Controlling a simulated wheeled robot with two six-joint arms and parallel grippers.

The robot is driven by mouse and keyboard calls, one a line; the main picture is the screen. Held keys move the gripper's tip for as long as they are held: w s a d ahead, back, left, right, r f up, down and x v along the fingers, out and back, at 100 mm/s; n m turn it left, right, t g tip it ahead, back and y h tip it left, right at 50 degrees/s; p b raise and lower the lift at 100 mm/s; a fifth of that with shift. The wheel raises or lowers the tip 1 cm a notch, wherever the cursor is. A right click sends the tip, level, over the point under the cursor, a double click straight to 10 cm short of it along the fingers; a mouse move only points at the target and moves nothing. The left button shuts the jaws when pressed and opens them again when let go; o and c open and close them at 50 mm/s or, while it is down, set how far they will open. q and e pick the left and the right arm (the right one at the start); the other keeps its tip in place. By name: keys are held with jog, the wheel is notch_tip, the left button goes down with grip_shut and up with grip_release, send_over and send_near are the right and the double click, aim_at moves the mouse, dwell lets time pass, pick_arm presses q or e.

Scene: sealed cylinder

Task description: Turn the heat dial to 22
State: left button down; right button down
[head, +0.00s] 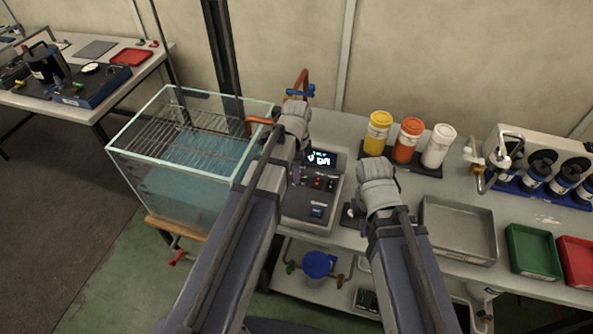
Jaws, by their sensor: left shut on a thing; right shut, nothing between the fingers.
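The control unit (300,205) stands on the bench right of the glass water tank. Its lit display (320,158) shows digits too small to read surely. Red and dark switches (318,183) sit below the display. My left gripper (297,174) reaches down at the unit's left side, beside the display. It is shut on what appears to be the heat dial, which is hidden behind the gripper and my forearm. My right gripper (354,211) is shut and empty over the bench, right of the unit. Its fingertips are mostly hidden by its wrist.
The glass tank (135,140) holds water and a wire rack. Yellow, orange and white bottles (409,140) stand behind my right gripper. A grey metal tray (458,232), a green tray (532,252) and a red tray lie to the right. A blue-handled valve (301,91) is behind my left wrist.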

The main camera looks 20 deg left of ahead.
pick_arm(q)
jog(key=shift+m, duration=2.1)
jog(key=c, duration=0.6)
grip_release()
jog(key=shift+r, duration=0.15)
pick_arm(e)
jog(key=shift+r, duration=0.1)
pick_arm(q)
notch_tip(320, 180, up, 8)
jog(key=p, duration=0.8)
jog(key=shift+f, duration=0.2)
pick_arm(e)
notch_tip(320, 180, up, 8)
jog(key=shift+f, duration=0.2)
